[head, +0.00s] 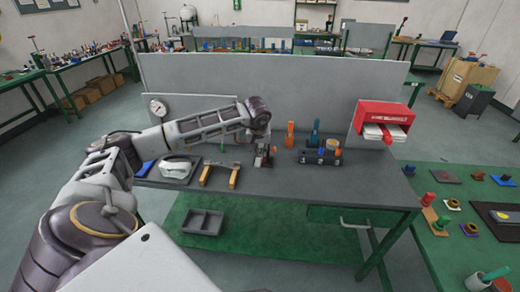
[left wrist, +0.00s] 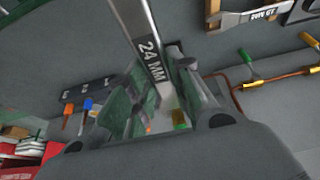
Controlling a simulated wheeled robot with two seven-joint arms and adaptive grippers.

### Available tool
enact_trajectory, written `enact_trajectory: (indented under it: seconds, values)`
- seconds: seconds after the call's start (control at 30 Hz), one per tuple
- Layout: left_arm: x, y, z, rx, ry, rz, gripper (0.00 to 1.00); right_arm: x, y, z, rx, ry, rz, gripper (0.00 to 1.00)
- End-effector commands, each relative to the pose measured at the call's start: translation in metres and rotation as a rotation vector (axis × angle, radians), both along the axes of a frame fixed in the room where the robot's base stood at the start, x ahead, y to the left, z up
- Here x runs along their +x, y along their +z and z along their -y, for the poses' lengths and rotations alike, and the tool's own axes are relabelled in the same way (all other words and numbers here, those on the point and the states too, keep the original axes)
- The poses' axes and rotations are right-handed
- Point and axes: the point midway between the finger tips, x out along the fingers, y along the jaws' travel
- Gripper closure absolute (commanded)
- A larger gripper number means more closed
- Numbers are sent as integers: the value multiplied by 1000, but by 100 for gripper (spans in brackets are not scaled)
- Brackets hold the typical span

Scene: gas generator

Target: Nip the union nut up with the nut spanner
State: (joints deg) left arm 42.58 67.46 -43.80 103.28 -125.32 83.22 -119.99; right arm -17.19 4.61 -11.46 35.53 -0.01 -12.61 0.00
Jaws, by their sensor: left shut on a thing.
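My left gripper (head: 262,152) is above the far middle of the workbench (head: 285,190). In the left wrist view the left gripper (left wrist: 168,112) is shut on a grey spanner (left wrist: 149,45) marked "24 MM", which runs from the top edge down between the fingers. A copper pipe (left wrist: 275,80) with a green-handled fitting (left wrist: 246,57) lies to the right of the fingers. A small yellow-green part (left wrist: 179,119) shows between the fingers; I cannot tell whether it is the union nut. The spanner's working end is hidden. My right gripper is not in view.
A tool rack (head: 320,157) with orange and blue handles stands right of the gripper. A grey partition (head: 300,90) closes the back; the bench front is clear.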

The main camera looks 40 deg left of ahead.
Motion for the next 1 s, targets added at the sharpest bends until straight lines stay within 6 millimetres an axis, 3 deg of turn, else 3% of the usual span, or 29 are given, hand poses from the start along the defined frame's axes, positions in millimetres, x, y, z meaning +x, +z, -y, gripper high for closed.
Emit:
enact_trajectory:
  seconds: [1.0]
  values:
    - [12, 1, -7, 0, 1, 2, 100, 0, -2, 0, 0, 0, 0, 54]
